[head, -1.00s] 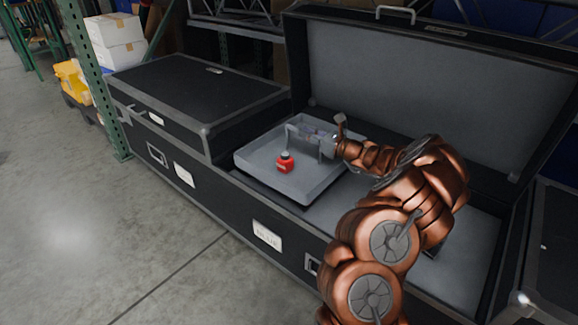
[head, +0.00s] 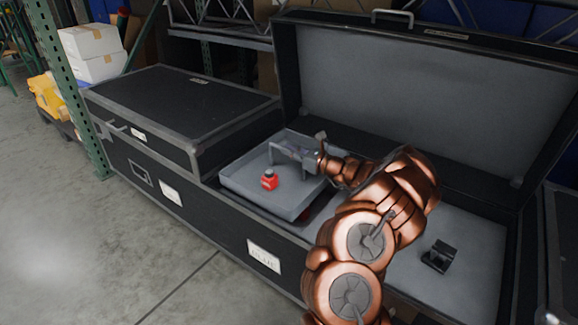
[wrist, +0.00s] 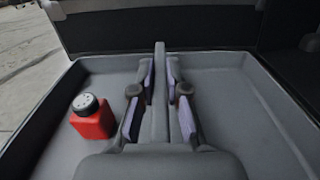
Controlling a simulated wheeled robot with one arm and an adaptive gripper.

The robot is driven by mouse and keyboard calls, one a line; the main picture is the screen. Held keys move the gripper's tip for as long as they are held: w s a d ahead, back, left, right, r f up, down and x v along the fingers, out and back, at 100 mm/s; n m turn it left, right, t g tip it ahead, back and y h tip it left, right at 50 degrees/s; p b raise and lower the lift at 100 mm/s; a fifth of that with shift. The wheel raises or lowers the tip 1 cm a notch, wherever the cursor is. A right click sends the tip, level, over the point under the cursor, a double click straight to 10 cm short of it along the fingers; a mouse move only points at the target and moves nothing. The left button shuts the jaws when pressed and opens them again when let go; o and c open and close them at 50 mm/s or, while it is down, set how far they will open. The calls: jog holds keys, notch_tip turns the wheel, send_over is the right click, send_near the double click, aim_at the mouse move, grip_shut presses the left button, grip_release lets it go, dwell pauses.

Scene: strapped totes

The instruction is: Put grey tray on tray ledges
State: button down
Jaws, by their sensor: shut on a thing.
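The grey tray (head: 240,177) is at the left end of the open black case, raised and slightly tilted in the head view. A red bottle with a dark grey cap (head: 269,180) stands in it, left of a raised handle across its middle. My gripper (head: 306,160) is shut on the tray's handle. In the wrist view the two purple-padded fingers (wrist: 160,110) straddle the handle bar, and the tray (wrist: 265,115) spreads around them with the red bottle (wrist: 92,118) on the left. The ledges cannot be made out in either view.
The open case (head: 265,254) has a grey-lined floor, with a small black object (head: 440,256) on its right part. Something red (head: 308,216) shows below the tray's right corner. A closed black lid section (head: 185,100) adjoins on the left. The raised lid (head: 420,90) stands behind.

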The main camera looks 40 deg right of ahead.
jog(key=b, duration=0.1)
send_over(290, 174)
jog(key=shift+f, duration=2.2)
jog(key=c, duration=1.2)
grip_release()
